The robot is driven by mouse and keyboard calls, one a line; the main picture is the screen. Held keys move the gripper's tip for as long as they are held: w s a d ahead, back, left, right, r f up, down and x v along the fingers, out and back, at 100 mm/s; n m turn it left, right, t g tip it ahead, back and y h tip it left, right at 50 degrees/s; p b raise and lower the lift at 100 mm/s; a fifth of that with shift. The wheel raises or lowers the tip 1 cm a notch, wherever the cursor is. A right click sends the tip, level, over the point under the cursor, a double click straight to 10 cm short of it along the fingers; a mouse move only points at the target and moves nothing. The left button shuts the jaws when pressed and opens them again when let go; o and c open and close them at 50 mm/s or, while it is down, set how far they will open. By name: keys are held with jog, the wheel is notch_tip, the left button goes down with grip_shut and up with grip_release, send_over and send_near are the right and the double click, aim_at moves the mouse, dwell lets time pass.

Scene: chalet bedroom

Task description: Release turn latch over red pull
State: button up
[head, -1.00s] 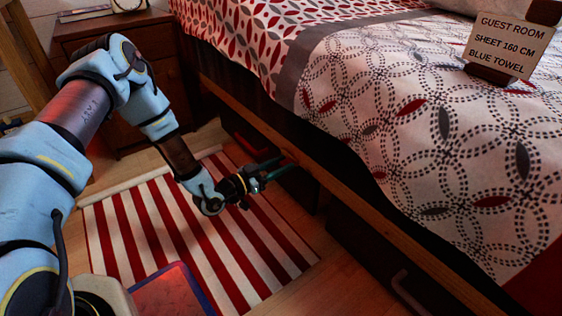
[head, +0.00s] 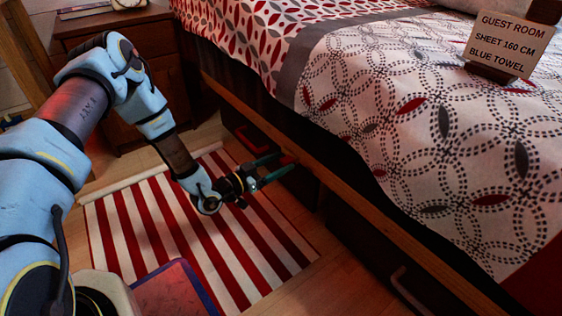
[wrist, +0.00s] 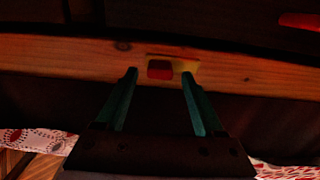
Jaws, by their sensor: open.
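The turn latch (wrist: 185,67) is a small yellowish piece with a red block (wrist: 160,70) at its left, set on the wooden bed rail in the wrist view. My gripper (wrist: 159,75) is open, its two green fingers pointing at the rail, one tip on each side of the latch. I cannot tell whether the tips touch it. The red pull (wrist: 300,20) shows at the top right of the wrist view, on a dark front. In the head view my gripper (head: 285,164) is at the rail, and its fingers largely hide the latch.
The wooden rail (head: 350,200) runs along the bed, with dark drawers beneath. A grey handle (head: 408,292) is on the nearer drawer. A striped rug (head: 150,235) covers the floor under my arm. A nightstand (head: 150,60) stands behind; a sign (head: 508,45) is on the bed.

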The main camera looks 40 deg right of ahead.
jog(key=a+p, duration=0.3)
jog(key=a, duration=0.7)
jog(key=shift+w, duration=0.25)
